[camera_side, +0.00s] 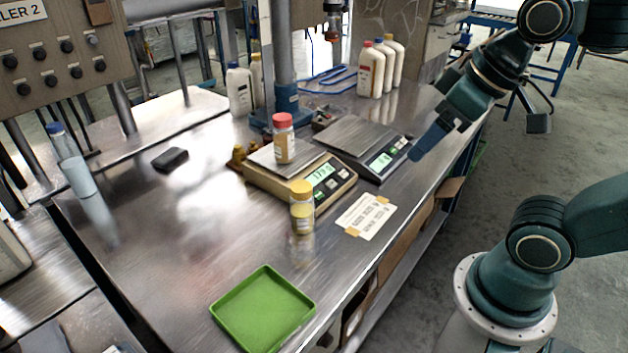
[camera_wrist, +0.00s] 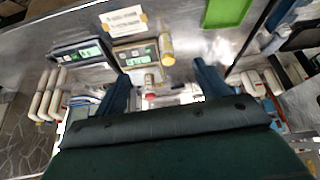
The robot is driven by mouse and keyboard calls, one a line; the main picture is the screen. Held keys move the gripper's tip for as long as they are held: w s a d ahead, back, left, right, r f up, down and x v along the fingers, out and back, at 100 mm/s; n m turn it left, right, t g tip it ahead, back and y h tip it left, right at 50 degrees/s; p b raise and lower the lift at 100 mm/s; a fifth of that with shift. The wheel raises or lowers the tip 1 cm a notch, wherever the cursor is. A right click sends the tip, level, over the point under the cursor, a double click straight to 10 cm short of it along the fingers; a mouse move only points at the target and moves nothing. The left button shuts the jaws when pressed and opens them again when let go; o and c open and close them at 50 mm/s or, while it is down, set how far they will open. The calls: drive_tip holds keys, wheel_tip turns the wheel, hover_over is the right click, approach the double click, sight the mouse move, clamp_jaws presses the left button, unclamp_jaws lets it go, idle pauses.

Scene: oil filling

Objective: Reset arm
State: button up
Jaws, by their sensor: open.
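My arm reaches in from the right in the side view. My gripper (camera_side: 436,136) hangs above the right edge of the steel table, beside the dark scale, and holds nothing. In the wrist view my gripper (camera_wrist: 160,88) shows two blue fingers spread wide apart, with empty space between them. A bottle with a red cap (camera_side: 284,140) stands upright on the beige scale (camera_side: 300,178), well away from my gripper. A jar with a yellow lid (camera_side: 302,208) stands on the table in front of that scale.
A dark scale (camera_side: 388,160) stands beside the beige one. A green tray (camera_side: 262,310) lies at the table's front. A taped paper label (camera_side: 366,216) lies near the right edge. White bottles (camera_side: 378,68) and a metal column (camera_side: 283,60) stand at the back. The left tabletop is mostly clear.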

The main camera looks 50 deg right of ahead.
drive_tip(key=shift+s+f, duration=0.5)
drive_tip(key=shift+s, duration=0.05)
